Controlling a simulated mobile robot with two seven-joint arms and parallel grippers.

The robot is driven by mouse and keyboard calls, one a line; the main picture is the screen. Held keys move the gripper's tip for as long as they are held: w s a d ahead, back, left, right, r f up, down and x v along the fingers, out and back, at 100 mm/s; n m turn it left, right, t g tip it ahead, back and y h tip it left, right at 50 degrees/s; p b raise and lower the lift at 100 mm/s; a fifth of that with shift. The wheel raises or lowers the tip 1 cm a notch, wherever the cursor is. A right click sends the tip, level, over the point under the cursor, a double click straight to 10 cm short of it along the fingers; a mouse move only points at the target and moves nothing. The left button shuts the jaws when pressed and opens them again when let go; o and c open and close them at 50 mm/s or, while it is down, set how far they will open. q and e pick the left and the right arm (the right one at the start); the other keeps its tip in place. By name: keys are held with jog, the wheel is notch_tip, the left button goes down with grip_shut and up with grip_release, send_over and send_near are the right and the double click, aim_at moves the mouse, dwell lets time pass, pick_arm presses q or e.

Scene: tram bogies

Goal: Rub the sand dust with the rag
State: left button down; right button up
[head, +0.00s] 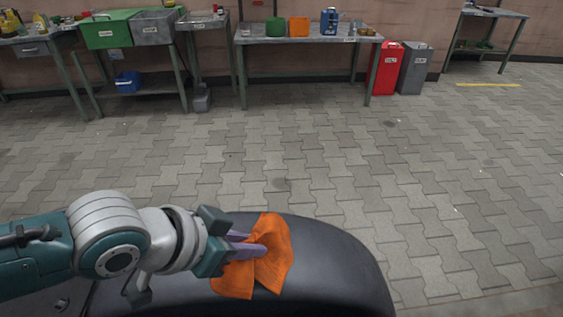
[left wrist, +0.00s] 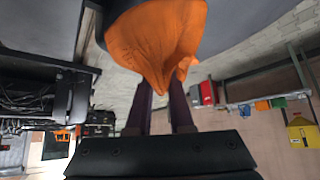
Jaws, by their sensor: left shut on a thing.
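My left gripper (head: 249,246) is shut on the orange rag (head: 275,246). The rag is bunched between the fingers and spreads out on both sides of them, over the dark rounded surface of my own base. In the left wrist view the rag (left wrist: 157,42) hangs from the fingertips (left wrist: 160,95) and fills the top middle. I cannot make out any sand dust in either view. My right gripper is not in view.
A workbench (head: 300,40) with a green bin, an orange bin and a blue can stands along the back wall. A red bin (head: 388,68) and a grey bin (head: 415,68) stand beside it. A green tub (head: 106,30) is on the left. The paved floor (head: 330,150) between is clear.

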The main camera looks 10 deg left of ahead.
pick_arm(q)
notch_tip(320, 180, up, 8)
jog(key=p, duration=0.4)
jog(key=shift+w+a+f, duration=0.15)
jog(key=shift+w, duration=0.05)
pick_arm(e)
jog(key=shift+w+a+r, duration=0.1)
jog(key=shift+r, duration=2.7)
